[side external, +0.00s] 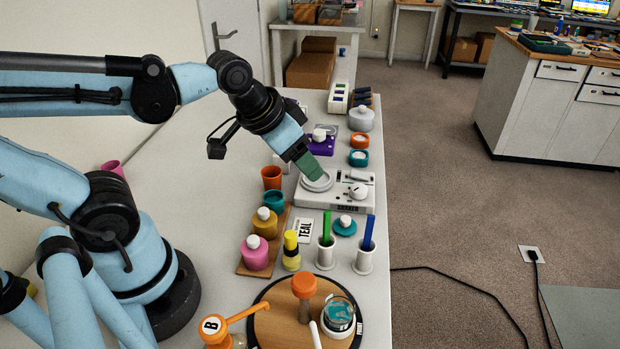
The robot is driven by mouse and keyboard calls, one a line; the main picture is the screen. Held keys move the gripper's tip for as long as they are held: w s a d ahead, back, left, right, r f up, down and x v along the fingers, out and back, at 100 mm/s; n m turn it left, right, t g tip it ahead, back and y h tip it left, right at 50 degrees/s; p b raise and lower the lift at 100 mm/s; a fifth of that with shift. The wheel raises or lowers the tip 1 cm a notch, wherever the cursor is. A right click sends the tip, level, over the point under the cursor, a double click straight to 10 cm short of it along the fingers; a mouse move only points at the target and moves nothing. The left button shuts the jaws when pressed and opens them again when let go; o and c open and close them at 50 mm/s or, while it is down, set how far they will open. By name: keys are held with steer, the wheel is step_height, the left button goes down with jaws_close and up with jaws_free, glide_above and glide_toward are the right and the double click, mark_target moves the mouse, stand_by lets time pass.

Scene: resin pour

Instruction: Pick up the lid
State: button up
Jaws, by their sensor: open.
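A teal disc with a pale knob, which looks like the lid (345,231), lies flat on the bench below the white shaker (334,206). A grey pot (361,119) with a knobbed top stands farther back, so I cannot be sure which piece the task means. My gripper (317,178) points down and to the right, its green fingers over the shaker's round white plate (321,187). It is open, with nothing visibly held, and stands apart from the teal disc, above it in the picture. The gap between the fingers is hard to see from here.
Pink (256,254) and mustard (265,222) bottles stand on a wooden board at left. Two white holders (363,261) carry upright green and blue sticks close to the teal disc.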

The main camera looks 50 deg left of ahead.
mark_target(345, 218)
steer(key=w+d+f+m+g, duration=0.2)
steer(key=w+d+m+g, duration=0.3)
steer(key=m, duration=0.1)
steer(key=shift+h, duration=0.3)
steer(key=shift+w+d+f, duration=0.1)
steer(key=shift+w+f, duration=0.15)
steer(key=shift+f, duration=1.7)
steer(key=shift+w+d+f, duration=0.1)
steer(key=shift+w+f, duration=0.15)
steer(key=shift+f, duration=1.75)
steer(key=shift+w+d+f, duration=0.1)
steer(key=shift+w+f, duration=0.15)
steer(key=shift+f, duration=1.7)
steer(key=c, duration=0.8)
